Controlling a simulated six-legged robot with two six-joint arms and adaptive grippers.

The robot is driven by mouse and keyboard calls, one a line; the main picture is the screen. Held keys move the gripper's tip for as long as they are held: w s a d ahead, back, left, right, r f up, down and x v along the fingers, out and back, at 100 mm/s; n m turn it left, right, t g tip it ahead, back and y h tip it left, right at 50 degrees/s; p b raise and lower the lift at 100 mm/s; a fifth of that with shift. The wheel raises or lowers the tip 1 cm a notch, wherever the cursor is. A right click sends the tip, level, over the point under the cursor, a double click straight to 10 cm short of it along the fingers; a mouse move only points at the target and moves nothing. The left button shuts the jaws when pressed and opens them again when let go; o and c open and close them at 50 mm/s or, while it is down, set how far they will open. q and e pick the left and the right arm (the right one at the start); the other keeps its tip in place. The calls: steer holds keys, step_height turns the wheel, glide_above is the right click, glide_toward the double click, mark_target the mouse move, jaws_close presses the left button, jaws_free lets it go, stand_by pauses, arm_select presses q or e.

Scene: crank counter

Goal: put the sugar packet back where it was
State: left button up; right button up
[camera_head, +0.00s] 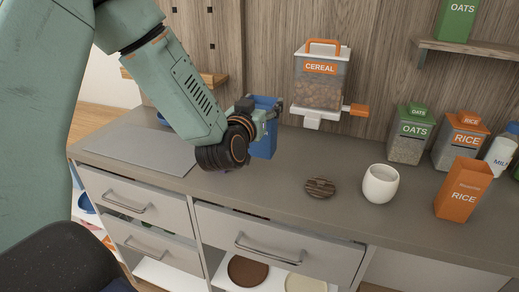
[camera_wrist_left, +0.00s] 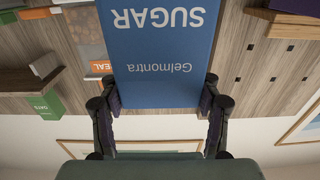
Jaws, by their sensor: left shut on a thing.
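The sugar packet is a blue box (camera_head: 263,140) in the head view, standing about upright over the counter left of the cereal dispenser. My left gripper (camera_head: 258,108) is shut on it, and my arm hides part of it. In the left wrist view the packet (camera_wrist_left: 160,85) fills the upper middle, with its "SUGAR" and "Gelmontra" lettering upside down. The fingers of my left gripper (camera_wrist_left: 160,105) press on its two sides. Whether its base touches the counter I cannot tell. My right gripper is not in view.
The cereal dispenser (camera_head: 320,80) hangs on the wall to the right. A wooden coaster (camera_head: 320,187), a white cup (camera_head: 380,185) and an orange rice packet (camera_head: 463,190) are on the counter (camera_head: 285,200). A grey mat (camera_head: 140,148) lies left. Oats and rice containers stand at the right.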

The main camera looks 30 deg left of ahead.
arm_select(q)
steer(key=f, duration=0.4)
steer(key=shift+w+d+b, duration=0.3)
steer(key=shift+d+b, duration=0.05)
steer(key=shift+s+a+f+b, duration=0.15)
steer(key=shift+f, duration=0.45)
steer(key=shift+s+a+f+b, duration=0.1)
steer(key=shift+f+b, duration=0.05)
steer(key=shift+f, duration=0.4)
steer(key=shift+d+f, duration=0.1)
steer(key=shift+f, duration=0.25)
steer(key=shift+w+d, duration=0.2)
steer(key=shift+a+f, duration=0.15)
steer(key=shift+f, duration=0.05)
steer(key=o, duration=1.5)
steer(key=shift+s+a, duration=0.1)
steer(key=shift+s, duration=0.1)
steer(key=shift+o, duration=1.3)
steer(key=shift+w+d, duration=0.1)
steer(key=shift+d, duration=0.1)
steer(key=shift+w, duration=0.1)
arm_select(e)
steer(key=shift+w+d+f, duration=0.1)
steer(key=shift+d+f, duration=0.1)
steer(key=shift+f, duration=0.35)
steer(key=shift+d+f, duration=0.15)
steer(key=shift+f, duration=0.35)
arm_select(q)
steer(key=shift+a, duration=0.1)
